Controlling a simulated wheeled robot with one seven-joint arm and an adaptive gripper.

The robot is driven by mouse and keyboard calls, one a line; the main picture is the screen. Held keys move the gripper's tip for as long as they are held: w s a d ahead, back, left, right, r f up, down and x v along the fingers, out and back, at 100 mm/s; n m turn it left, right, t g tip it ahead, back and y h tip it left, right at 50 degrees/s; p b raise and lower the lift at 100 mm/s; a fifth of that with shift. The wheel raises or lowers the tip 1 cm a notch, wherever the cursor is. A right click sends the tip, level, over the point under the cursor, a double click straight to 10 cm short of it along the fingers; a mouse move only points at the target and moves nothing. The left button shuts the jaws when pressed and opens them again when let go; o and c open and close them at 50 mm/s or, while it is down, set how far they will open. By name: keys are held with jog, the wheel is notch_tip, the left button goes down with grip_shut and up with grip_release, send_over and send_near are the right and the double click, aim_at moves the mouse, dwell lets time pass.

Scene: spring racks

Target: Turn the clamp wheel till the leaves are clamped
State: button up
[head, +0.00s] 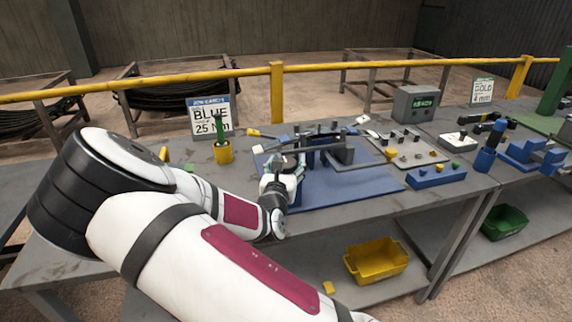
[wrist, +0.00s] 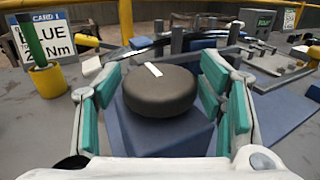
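The clamp wheel (wrist: 160,90) is a dark, thick round knob with a white mark on top, seen in the wrist view above a blue block (wrist: 165,138). My gripper (wrist: 165,85) has teal-padded fingers on the left and right sides of the wheel, with narrow gaps showing, so it looks open around it. In the head view my gripper (head: 284,178) is at the left end of the blue fixture plate (head: 310,192) and partly hides the wheel. Dark leaves (head: 322,133) lie across the fixture behind it; their contact with the clamp is too small to tell.
A card reading BLUE 25 Nm (head: 210,117) and a yellow cup with a green tool (head: 222,152) stand left. A grey box with a display (head: 416,103), a parts tray (head: 408,148) and a blue block (head: 436,176) are right. A yellow bin (head: 376,262) sits below.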

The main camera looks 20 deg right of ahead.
jog(key=c, duration=0.6)
jog(key=shift+a+m+g+h, duration=0.1)
jog(key=shift+m+g+h, duration=0.25)
jog(key=shift+h, duration=0.25)
jog(key=shift+w+m+g+h, duration=0.15)
jog(key=shift+m+g+h, duration=0.6)
jog(key=shift+m+h, duration=0.35)
jog(key=m+g+h+b, duration=0.1)
jog(key=m+g+h, duration=0.1)
jog(key=shift+f+h, duration=0.1)
jog(key=shift+h, duration=0.2)
jog(key=m+g+h+b, duration=0.2)
jog(key=g, duration=0.1)
jog(key=shift+w+m+g, duration=0.1)
jog(key=shift+m+g, duration=0.15)
jog(key=shift+g, duration=0.15)
jog(key=shift+m+g+h+b, duration=0.4)
jog(key=shift+m+g+b, duration=0.1)
jog(key=shift+g+b, duration=0.15)
jog(key=shift+g, duration=0.35)
